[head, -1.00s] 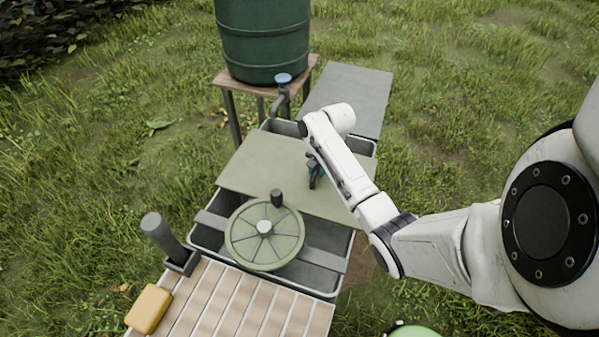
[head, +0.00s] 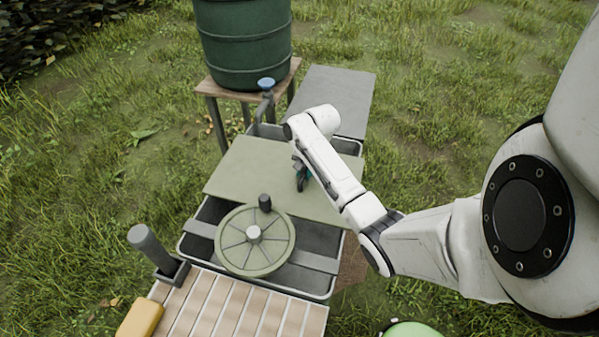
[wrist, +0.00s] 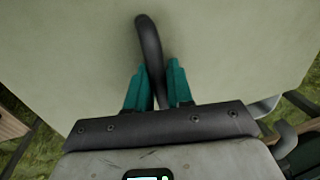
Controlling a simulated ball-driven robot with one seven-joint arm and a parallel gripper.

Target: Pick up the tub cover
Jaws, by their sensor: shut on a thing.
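The tub cover (head: 245,168) is a flat olive-green panel lying across the far part of the grey tub (head: 325,290). I cannot tell whether it is lifted off the rim. A dark curved handle (wrist: 148,38) stands on the cover. My gripper (wrist: 158,78) has its teal fingers shut on this handle, one on each side. In the head view my gripper (head: 304,172) is over the right half of the cover and partly hidden by my arm. The cover also fills most of the wrist view (wrist: 235,45).
A spoked wheel (head: 235,258) with a dark knob sits over the tub's near part. A green barrel (head: 243,45) with a tap (head: 266,84) stands behind. A grey panel (head: 340,95) is at the back right. A slatted board (head: 240,305) and yellow block (head: 140,318) are in front.

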